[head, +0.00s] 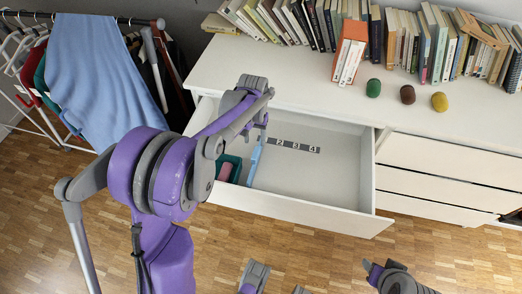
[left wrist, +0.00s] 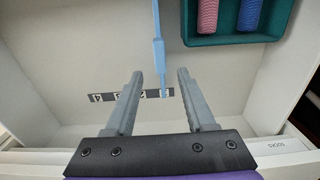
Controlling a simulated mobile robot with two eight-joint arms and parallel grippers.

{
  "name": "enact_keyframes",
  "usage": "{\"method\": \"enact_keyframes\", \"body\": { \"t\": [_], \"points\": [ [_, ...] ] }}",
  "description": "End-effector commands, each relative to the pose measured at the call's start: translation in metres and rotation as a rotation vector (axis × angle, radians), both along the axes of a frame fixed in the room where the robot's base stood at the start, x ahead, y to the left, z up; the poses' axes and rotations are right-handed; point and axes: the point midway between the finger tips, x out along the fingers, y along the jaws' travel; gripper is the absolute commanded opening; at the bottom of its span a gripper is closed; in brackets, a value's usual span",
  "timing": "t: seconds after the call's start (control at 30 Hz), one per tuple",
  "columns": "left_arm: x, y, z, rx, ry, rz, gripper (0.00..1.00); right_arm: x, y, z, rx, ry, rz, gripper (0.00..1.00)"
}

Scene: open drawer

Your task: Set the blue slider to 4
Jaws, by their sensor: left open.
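The blue slider (head: 256,163) is a long light-blue bar in the open white drawer, at the left end of a dark number strip (head: 297,147) showing 2, 3 and 4. In the left wrist view the strip (left wrist: 110,97) is turned round, and the slider (left wrist: 158,50) crosses its right end. My left gripper (left wrist: 160,75) is open, one finger on each side of the slider, with gaps to both. In the head view my left gripper (head: 264,128) is over the strip's left end, partly hidden by its wrist. My right gripper cannot be made out clearly among my parts at the bottom.
A teal tray (left wrist: 232,41) with a pink and a blue roll lies beside the slider. The dresser top (head: 300,72) holds books and three small coloured objects. Clothes hang at the left.

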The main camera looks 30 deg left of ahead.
Motion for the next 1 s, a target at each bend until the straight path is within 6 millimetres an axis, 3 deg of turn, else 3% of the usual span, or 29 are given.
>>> {"method": "enact_keyframes", "body": {
  "t": [0.2,0.4,0.6,0.87,1.0],
  "points": [
    [0.000,0.000,-0.045,0.000,0.000,-0.001,0.55,0.000,0.000,-0.010,0.000,0.003,0.000,0.50],
    [0.000,-0.001,-0.076,0.000,0.000,-0.001,0.55,0.000,0.000,-0.015,0.000,0.005,0.000,0.50],
    [0.000,-0.001,-0.088,0.000,-0.001,-0.001,0.55,0.000,0.000,-0.017,0.000,0.006,0.000,0.50],
    [0.000,-0.001,-0.089,0.000,-0.001,-0.001,0.55,0.000,0.000,-0.017,0.000,0.006,0.000,0.50],
    [0.000,-0.001,-0.088,0.000,-0.001,-0.001,0.32,0.000,0.000,-0.017,0.000,0.006,0.000,0.50]
  ]
}}
